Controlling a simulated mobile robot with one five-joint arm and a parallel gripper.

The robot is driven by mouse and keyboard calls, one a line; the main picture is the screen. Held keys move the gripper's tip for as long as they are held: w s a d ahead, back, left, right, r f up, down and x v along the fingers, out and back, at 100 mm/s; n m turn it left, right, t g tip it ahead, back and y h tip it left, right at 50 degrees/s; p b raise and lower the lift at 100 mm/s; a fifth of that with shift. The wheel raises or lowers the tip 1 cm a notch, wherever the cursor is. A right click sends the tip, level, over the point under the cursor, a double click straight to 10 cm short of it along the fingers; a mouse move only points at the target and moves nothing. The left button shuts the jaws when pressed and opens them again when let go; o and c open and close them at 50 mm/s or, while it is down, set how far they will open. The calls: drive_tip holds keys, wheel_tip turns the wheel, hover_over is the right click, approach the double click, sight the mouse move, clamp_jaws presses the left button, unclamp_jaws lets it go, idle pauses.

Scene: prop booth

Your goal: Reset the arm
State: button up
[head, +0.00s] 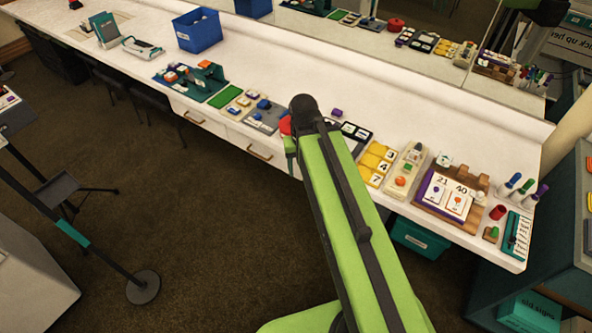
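My green arm rises from the bottom of the head view toward the long white counter, with a dark joint at its far end. A short part of the arm shows just left of that joint, beside a red thing (285,126) mostly hidden by the arm. My gripper does not show. I cannot see whether it holds anything. The arm covers part of the counter's front edge and some things on it.
The white counter (300,70) carries a blue bin (197,30), a green mat (225,97), yellow number cards (375,163) and a wooden card stand (450,195). A teal bin (420,236) sits underneath. A black stand (143,287) is on the left. Carpet between is clear.

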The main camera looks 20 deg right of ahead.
drive_tip(key=shift+n, duration=0.9)
drive_tip(key=a, duration=0.4)
drive_tip(key=shift+s+a, duration=0.1)
drive_tip(key=shift+a, duration=0.1)
